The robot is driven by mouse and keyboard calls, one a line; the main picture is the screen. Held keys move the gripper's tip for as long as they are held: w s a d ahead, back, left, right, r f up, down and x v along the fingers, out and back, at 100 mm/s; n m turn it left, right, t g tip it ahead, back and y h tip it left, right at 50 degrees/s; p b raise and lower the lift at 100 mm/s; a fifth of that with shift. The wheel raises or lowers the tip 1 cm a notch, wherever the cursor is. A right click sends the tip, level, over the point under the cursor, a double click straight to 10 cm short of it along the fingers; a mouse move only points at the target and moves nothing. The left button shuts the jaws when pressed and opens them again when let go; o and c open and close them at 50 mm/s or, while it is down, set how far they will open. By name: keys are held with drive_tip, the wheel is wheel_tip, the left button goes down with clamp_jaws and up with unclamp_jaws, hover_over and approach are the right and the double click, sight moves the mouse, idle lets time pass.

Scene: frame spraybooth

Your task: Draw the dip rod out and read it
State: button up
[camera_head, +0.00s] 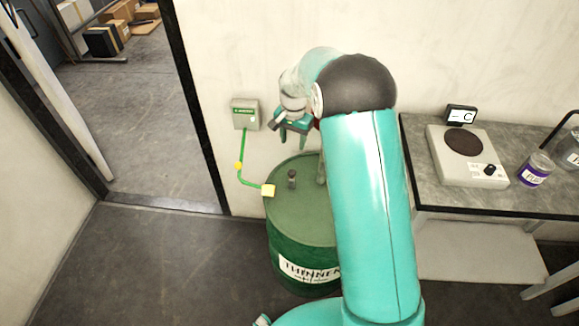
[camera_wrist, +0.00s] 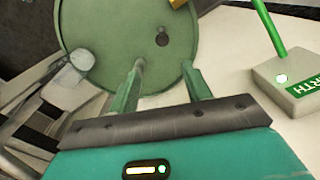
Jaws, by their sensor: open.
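A green drum (camera_head: 301,230) labelled THINNER stands on the floor against the wall. A short dark-topped fitting (camera_head: 291,178) stands up from its lid; it also shows in the wrist view (camera_wrist: 162,38). I cannot tell whether it is the dip rod's top. A grey-green upright piece (camera_head: 321,168) on the lid is partly hidden by my arm. My gripper (camera_head: 294,134) is open above the drum's back edge. In the wrist view my fingers (camera_wrist: 163,70) point over the lid, with the fitting beyond their tips and nothing clearly held.
A grey EARTH box (camera_head: 245,114) on the wall has a green cable (camera_head: 243,153) running to a yellow clamp (camera_head: 268,190) at the drum's rim. A bench (camera_head: 415,150) on the right bears a scale-like device (camera_head: 465,156) and a jar (camera_head: 537,168). Floor to the left is clear.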

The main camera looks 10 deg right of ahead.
sight(292, 171)
drive_tip(key=f, duration=1.5)
drive_tip(key=shift+w+a+f, duration=0.1)
drive_tip(key=shift+w+f, duration=0.05)
drive_tip(key=shift+w, duration=0.25)
clamp_jaws()
